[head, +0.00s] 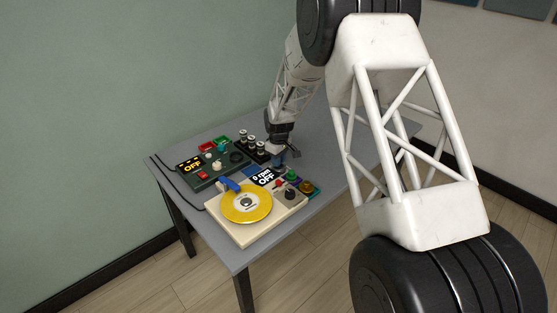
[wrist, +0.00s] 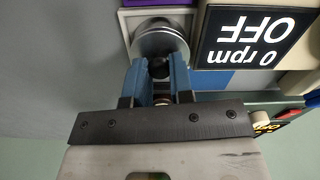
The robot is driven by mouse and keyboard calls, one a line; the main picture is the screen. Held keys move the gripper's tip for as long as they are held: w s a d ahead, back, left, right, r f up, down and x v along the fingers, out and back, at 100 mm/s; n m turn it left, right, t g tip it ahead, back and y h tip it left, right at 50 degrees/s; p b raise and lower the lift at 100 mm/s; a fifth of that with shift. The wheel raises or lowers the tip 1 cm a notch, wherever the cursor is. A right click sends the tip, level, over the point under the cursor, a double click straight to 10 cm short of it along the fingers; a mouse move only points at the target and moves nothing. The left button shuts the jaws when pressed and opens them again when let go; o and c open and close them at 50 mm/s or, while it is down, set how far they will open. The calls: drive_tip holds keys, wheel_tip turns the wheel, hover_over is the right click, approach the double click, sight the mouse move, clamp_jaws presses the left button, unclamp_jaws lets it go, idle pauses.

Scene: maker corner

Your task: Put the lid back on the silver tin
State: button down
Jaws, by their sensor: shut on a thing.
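My gripper (head: 279,165) is low over the table, beside the back edge of the cream machine. In the wrist view, its blue fingers (wrist: 160,75) are shut on a small dark knob (wrist: 159,68) at the near edge of a round silver piece, which looks like the lid (wrist: 157,40). The silver piece lies over a pale square frame beside the display. I cannot tell whether it touches a tin body underneath; the body is hidden. In the head view, my fingers hide the silver piece.
A dark green control box (head: 209,179) and several small jars (head: 252,141) stand to the left. The grey table (head: 314,135) is clear behind.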

idle(0.4)
drive_tip(key=shift+c, duration=2.2)
unclamp_jaws()
drive_tip(key=shift+r, duration=0.1)
drive_tip(key=shift+r, duration=3.4)
clamp_jaws()
